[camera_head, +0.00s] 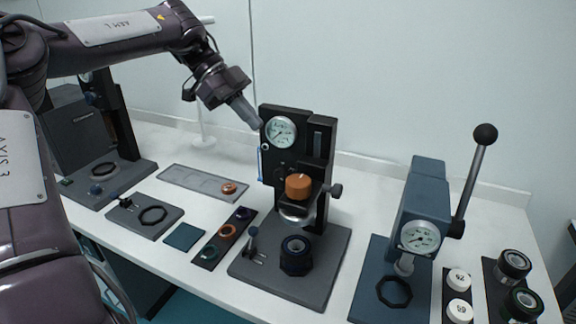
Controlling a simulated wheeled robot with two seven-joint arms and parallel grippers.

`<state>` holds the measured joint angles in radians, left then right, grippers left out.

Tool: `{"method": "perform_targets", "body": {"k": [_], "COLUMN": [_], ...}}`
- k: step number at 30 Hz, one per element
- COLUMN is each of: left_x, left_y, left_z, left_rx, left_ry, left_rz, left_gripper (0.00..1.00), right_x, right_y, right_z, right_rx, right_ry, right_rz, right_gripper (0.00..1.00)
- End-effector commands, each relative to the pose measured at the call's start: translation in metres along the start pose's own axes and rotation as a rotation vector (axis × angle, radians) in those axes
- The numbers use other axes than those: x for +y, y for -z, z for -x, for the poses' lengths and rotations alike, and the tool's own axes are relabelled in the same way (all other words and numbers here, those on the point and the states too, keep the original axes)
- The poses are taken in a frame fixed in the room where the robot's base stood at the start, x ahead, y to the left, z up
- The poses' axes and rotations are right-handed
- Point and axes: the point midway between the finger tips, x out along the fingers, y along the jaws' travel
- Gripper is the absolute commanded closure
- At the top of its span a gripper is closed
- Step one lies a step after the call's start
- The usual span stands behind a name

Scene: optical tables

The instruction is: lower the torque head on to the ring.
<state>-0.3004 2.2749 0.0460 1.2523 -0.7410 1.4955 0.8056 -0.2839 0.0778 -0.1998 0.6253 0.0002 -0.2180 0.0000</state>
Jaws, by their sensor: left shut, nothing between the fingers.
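A black torque stand (320,150) with a round dial gauge (280,132) stands mid-table. Its torque head (293,214), a silvery cup under an orange-brown knob (298,186), is on the column. A dark ring (296,252) with a blue inner rim sits on the stand's base below the head, with a gap between them. My right gripper is not in view.
A blue press (420,205) with a ball-ended lever (485,135) stands right. White caps (459,281) and black lens cells (514,264) lie beyond it. A strip of rings (226,232), a grey tray (190,180) and another dark stand (115,125) are left. The back right table is clear.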

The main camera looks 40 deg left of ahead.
Motion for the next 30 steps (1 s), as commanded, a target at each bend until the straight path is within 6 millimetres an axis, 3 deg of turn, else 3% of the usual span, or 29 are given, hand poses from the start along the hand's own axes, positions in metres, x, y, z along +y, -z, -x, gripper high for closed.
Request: {"method": "perform_targets", "body": {"k": [3, 7, 11, 18, 23, 30], "left_x": [0.000, 0.000, 0.001, 0.001, 0.001, 0.000], "left_y": [0.000, 0.000, 0.000, 0.001, 0.001, -0.023], "left_z": [0.000, -0.005, -0.021, -0.071, -0.103, -0.123], "left_rx": [0.001, 0.002, 0.005, 0.006, 0.004, 0.002], "left_ry": [0.000, -0.001, -0.003, -0.005, -0.003, -0.001], "left_rz": [0.000, 0.000, 0.001, 0.000, 0.001, 0.003], "left_gripper": [1.00, 1.00, 1.00, 1.00, 1.00, 1.00], "right_x": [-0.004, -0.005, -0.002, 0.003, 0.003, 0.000], "right_y": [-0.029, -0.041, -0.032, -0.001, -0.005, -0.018], "right_z": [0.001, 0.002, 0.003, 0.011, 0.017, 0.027], "right_rx": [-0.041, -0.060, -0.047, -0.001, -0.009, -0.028], "right_ry": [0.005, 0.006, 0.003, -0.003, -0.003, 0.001], "right_rz": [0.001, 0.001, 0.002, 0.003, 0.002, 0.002], "right_gripper": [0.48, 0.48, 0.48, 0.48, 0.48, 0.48]}}
